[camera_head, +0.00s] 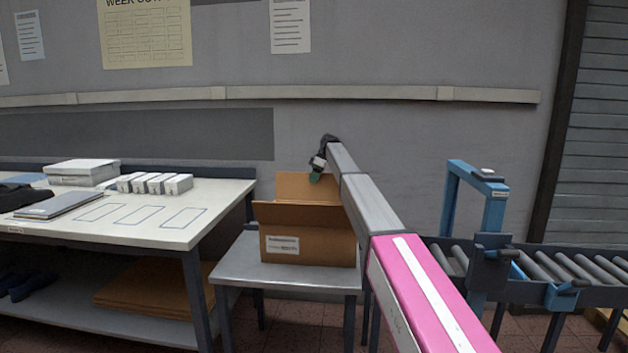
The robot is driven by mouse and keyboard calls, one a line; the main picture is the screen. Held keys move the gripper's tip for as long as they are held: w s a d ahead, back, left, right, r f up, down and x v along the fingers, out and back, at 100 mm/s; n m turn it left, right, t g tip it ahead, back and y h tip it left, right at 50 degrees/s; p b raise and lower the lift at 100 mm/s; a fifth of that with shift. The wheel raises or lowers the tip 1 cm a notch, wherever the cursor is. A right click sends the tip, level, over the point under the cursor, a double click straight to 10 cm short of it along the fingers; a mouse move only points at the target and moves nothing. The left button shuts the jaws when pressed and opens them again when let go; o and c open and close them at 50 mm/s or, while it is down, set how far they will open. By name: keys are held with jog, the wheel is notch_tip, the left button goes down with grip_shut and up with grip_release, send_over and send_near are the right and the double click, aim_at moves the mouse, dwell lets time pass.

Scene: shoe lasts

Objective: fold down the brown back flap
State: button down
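A brown cardboard box (318,251) with a white label on its front stands on a small grey table. Its brown back flap (293,187) stands upright behind the opening. The front flap (297,215) sticks up and leans toward me. My arm reaches over the right side of the box and hides that side. My gripper (316,176) is at the end of the arm, small and dark, by the upper part of the back flap. I cannot tell whether it touches the flap or whether its fingers are open.
A white-topped workbench (107,233) with several small white boxes (160,184) stands left of the box. A roller conveyor (540,266) with a blue frame (494,209) stands to the right. The small table (243,268) has some bare top around the box. A wall is behind.

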aim_at(323, 189)
jog(key=shift+s, duration=0.1)
jog(key=shift+s+t, duration=0.5)
jog(key=shift+t, duration=0.2)
jog(key=shift+s+r+n+t, duration=0.1)
jog(key=shift+n+t, duration=0.2)
jog(key=shift+t, duration=0.4)
jog(key=c, duration=1.3)
grip_release()
jog(key=shift+r, duration=0.15)
jog(key=v, duration=1)
jog(key=shift+d+r, duration=0.1)
jog(key=shift+r, duration=0.15)
